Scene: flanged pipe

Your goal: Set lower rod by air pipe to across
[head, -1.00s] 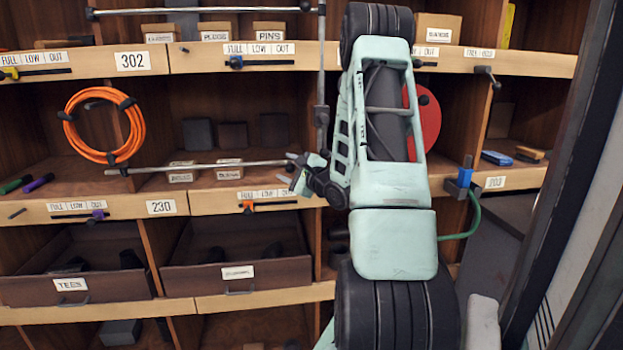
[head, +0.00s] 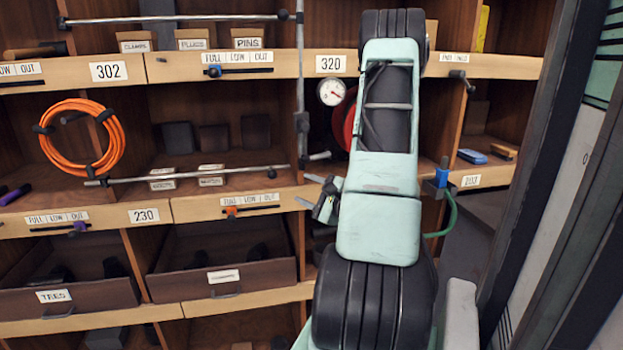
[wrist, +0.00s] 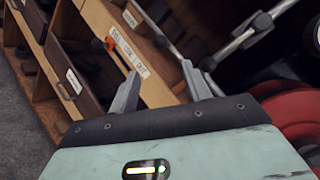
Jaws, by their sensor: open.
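A thin grey lower rod (head: 200,175) runs nearly level across the front of the middle shelf. Its right end is near a grey upright pipe (head: 301,90), which has dark fittings. A short pale stub (head: 319,156) sits just right of the pipe's lower end. My gripper (head: 309,190) is open and empty, its fingers pointing left, below the stub and right of the rod's end. In the wrist view my gripper (wrist: 158,78) has spread fingers with nothing between them. Rods with black ends (wrist: 240,40) show beyond it. My arm hides part of the shelf behind.
An upper rod (head: 180,18) crosses the top shelf. A round gauge (head: 332,92) is beside my arm. An orange hose coil (head: 80,139) hangs left. A small orange slider (head: 232,212) sits on the ledge below. A blue valve (head: 441,177) with a green hose is right of my arm.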

